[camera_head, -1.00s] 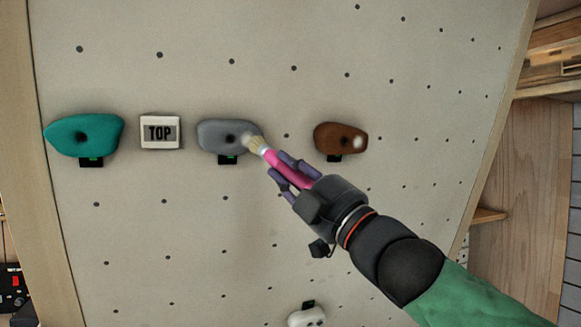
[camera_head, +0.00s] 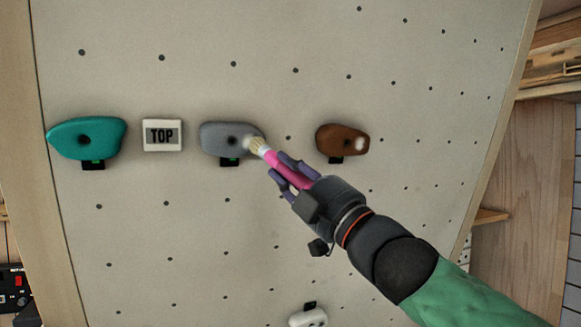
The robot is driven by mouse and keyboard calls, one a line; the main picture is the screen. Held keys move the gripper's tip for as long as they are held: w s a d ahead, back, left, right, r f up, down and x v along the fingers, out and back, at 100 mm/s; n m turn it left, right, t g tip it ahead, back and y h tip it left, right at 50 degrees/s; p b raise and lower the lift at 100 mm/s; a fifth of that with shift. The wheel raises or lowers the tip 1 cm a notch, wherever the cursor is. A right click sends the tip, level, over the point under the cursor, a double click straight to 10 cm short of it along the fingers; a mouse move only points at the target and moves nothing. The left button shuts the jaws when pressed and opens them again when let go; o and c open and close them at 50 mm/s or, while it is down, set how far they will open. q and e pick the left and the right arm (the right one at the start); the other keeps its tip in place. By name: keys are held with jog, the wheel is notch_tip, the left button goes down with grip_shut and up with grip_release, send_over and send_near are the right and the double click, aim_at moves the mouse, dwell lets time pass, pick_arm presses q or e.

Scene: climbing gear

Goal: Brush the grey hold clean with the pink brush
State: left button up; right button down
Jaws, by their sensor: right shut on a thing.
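The grey hold (camera_head: 218,138) is fixed to the climbing wall, left of the middle of the view, with a dark bolt hole and a small black tag with a green light under it. A pale chalky patch shows at its right end, near the bristles. My right gripper (camera_head: 291,172) is shut on the pink brush (camera_head: 284,166). The pale bristles point up and left at the right end of the grey hold and appear to touch it; the exact contact is hard to tell. My left gripper is not in view.
A white hold (camera_head: 307,318) sits low. The wall (camera_head: 190,240) below is mostly bare.

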jog(key=shift+w+a+r, duration=0.1)
jog(key=shift+w+r, duration=0.05)
jog(key=shift+w, duration=0.15)
jog(key=shift+s+a, duration=0.1)
